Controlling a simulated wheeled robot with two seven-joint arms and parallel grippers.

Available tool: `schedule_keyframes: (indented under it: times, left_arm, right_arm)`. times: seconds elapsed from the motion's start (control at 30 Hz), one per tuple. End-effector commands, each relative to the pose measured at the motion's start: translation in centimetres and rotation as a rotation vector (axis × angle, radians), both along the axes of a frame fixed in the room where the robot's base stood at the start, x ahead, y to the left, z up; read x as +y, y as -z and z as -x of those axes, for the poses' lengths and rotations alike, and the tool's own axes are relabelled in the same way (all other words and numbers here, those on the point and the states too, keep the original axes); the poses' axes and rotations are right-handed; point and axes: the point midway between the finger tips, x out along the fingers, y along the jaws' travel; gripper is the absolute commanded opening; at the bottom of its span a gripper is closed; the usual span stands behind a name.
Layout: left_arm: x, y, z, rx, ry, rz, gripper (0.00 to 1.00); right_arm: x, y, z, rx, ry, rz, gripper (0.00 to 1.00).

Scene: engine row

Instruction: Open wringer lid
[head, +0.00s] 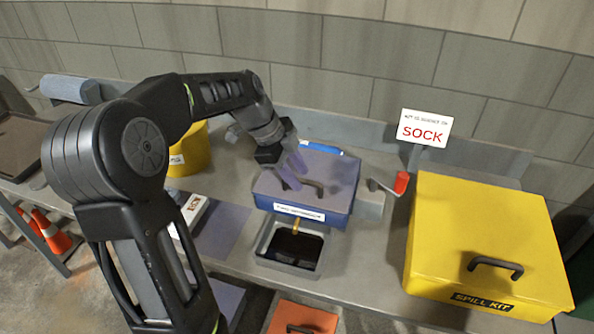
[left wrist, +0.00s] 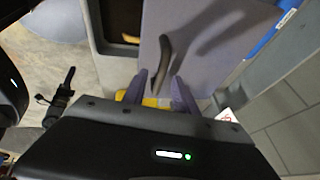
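The wringer (head: 345,205) is a blue box with a grey-purple lid (head: 338,170) and a dark arched handle (head: 315,187) on top. The lid lies shut on the box. A crank with a red grip (head: 401,183) sticks out at its right. My left gripper (head: 289,174) is over the left part of the lid, close to the handle. In the left wrist view, its two purple-grey fingers (left wrist: 161,92) are apart, and the handle (left wrist: 164,60) shows just ahead of the gap between them. I cannot tell whether they touch it. My right gripper is out of view.
A metal tray (head: 291,272) with dark liquid sits below the wringer's brass spout. A large yellow spill kit (head: 490,240) stands at right, with a SOCK sign (head: 425,128) behind. A yellow bucket (head: 186,152) stands at left, partly behind my left arm.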

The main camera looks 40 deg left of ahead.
Motion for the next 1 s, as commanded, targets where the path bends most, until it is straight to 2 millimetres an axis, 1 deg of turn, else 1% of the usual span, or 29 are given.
schedule_keyframes:
  times: [0.27, 0.3, 0.7, 1.0]
  left_arm:
    - [-0.06, 0.23, -0.1, -0.002, -0.001, 0.0, 0.34]
    - [-0.06, 0.23, -0.09, -0.002, -0.001, 0.0, 0.33]
    - [-0.05, 0.21, -0.09, -0.001, 0.0, 0.0, 0.0]
    - [-0.05, 0.19, -0.09, -0.001, 0.0, 0.0, 0.0]
  right_arm:
    - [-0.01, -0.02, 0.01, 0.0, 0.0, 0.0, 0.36]
    - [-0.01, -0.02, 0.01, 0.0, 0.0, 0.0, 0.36]
    - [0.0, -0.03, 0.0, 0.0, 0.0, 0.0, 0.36]
    - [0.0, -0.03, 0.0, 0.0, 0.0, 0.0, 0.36]
